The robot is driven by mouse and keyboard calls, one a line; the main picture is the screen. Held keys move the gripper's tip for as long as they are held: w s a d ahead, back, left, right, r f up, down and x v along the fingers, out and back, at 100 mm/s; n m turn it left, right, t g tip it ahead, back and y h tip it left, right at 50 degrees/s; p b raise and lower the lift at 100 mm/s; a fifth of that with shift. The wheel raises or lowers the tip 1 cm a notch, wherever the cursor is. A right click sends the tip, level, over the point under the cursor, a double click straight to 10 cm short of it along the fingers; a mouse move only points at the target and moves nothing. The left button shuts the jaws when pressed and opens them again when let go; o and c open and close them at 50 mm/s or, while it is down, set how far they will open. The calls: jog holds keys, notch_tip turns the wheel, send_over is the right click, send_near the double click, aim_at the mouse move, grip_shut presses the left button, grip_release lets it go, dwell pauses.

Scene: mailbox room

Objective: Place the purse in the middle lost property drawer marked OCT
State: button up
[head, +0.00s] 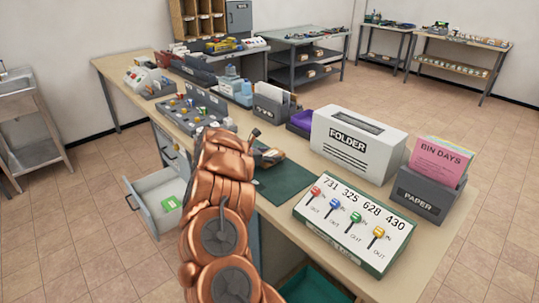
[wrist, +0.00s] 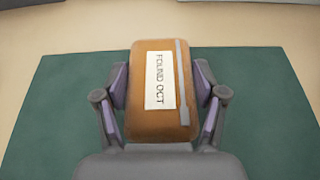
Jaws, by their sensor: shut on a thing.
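The purse (wrist: 139,115) is an orange-brown rectangular pouch with a zip strip and a white label reading "FOUND OCT". My gripper (wrist: 162,88) has its fingers on both sides of it, over the green mat (wrist: 50,110). In the head view the purse (head: 270,154) shows only in part at the tip of my gripper (head: 264,150). I cannot tell whether the purse touches the mat. A pale drawer (head: 147,214) stands pulled out from the bench's left side, with a green item inside. My arm hides much of the drawer stack, and no OCT mark is readable.
The bench holds a FOLDER box (head: 357,145), a PAPER holder (head: 426,192), a panel of coloured levers (head: 352,222) and a grey tray of small items (head: 197,113). A teal bin (head: 312,288) is low beside the bench. Floor is clear left of the open drawer.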

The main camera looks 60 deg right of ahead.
jog(key=shift+f, duration=0.25)
jog(key=shift+f+b, duration=0.25)
jog(key=shift+b, duration=0.1)
jog(key=o, duration=1.2)
jog(key=shift+r, duration=0.1)
jog(key=shift+r, duration=0.15)
jog(key=shift+r+p, duration=0.15)
jog(key=shift+p, duration=0.4)
jog(key=b+v, duration=0.4)
jog(key=v, duration=0.6)
jog(key=shift+a, duration=0.15)
jog(key=shift+b+v, duration=0.3)
jog(key=shift+v, duration=0.55)
